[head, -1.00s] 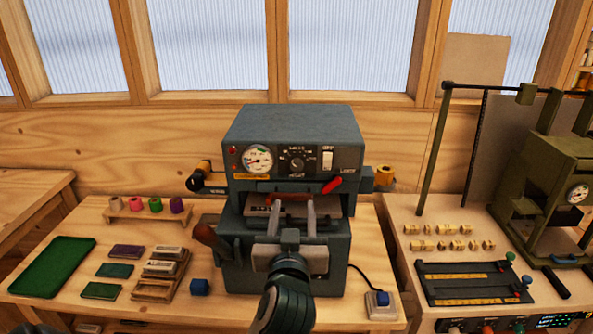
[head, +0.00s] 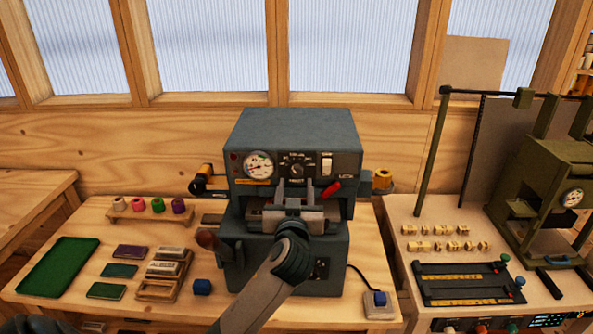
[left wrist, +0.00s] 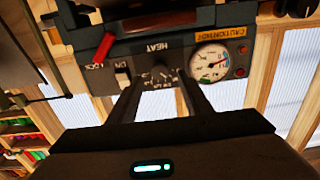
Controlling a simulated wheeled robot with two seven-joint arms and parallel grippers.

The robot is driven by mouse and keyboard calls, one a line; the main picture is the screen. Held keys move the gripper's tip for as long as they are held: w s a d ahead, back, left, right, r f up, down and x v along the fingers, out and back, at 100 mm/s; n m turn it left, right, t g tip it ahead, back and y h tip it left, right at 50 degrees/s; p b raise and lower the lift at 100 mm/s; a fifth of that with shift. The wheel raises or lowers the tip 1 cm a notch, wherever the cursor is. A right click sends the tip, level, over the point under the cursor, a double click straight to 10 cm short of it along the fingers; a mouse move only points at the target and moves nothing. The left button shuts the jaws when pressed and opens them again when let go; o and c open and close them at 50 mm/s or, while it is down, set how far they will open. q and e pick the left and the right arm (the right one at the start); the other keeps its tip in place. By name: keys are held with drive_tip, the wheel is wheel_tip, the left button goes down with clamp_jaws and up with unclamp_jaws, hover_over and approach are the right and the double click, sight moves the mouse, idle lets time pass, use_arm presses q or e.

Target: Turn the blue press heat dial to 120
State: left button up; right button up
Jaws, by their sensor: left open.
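The blue-grey press (head: 295,128) stands on the bench. Its black heat dial (head: 297,171) sits on the front panel between a round white gauge (head: 258,165) and a pale switch (head: 326,164). My left gripper (head: 296,184) is open and empty, its two fingers pointing up at the panel just below the dial. In the left wrist view the picture is upside down; the dial (left wrist: 163,76) shows between the spread fingers (left wrist: 161,82), with HEAT lettering by it. I cannot tell whether the fingers touch the panel. The dial's setting is too small to read.
A red lever (head: 331,189) sticks out right of the dial. Yellow-ended rollers (head: 382,179) flank the press. Foil rolls (head: 157,205), a green tray (head: 58,266) and small blocks lie left. A blue button (head: 380,298) is front right.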

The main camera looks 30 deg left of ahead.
sight(297, 174)
use_arm(q)
drive_tip(key=shift+p+x, duration=0.85)
drive_tip(key=shift+x, duration=1.9)
drive_tip(key=c, duration=1.1)
